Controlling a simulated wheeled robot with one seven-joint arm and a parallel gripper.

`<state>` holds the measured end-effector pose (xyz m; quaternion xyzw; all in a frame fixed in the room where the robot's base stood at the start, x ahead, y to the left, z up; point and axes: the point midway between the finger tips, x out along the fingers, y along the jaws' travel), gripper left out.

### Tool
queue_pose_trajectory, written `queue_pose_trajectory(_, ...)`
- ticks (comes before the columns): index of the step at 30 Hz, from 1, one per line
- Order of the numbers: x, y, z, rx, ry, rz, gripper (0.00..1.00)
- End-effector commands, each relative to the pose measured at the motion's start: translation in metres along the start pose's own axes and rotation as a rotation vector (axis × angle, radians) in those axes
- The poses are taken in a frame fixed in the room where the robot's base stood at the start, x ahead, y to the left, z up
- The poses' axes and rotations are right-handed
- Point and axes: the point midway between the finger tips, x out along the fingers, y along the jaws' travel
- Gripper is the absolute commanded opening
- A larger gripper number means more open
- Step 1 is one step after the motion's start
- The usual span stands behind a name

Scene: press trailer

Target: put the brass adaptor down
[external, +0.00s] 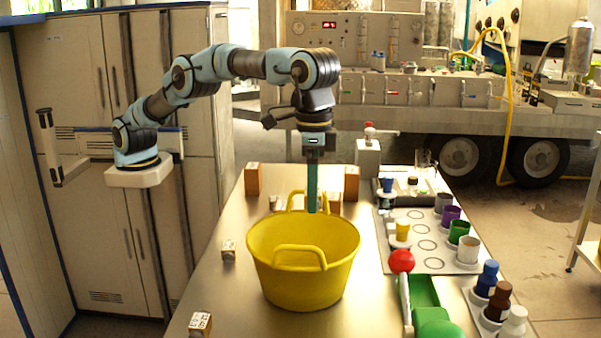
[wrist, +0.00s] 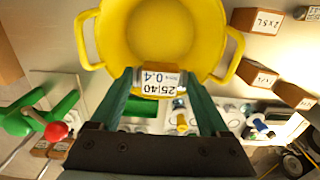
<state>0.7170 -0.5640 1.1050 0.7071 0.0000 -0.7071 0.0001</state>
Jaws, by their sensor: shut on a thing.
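My gripper (external: 312,208) points straight down, its green fingers seen edge-on in front of the far inner side of the yellow tub (external: 303,285). In the wrist view the gripper (wrist: 160,88) is shut on the brass adaptor (wrist: 160,82), a small piece with a white label reading 25|40 and 0.4. Only its labelled face and yellowish edge show. In that view the adaptor overlaps the rim of the tub, and the tub's bottom lies beyond it. In the external view the fingers hide the adaptor. I cannot tell its exact height over the tub.
Labelled wooden blocks (external: 253,179) stand at the table's back. A marked board with coloured cups (external: 457,232) lies farther right. Bare steel table shows at left.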

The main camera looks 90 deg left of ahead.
Motion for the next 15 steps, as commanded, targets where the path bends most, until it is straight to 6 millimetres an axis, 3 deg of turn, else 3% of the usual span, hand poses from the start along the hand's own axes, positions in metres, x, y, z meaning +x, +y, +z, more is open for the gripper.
queue_pose_trajectory(15,0.088,-0.001,0.0,-0.001,-0.001,-0.002,0.16)
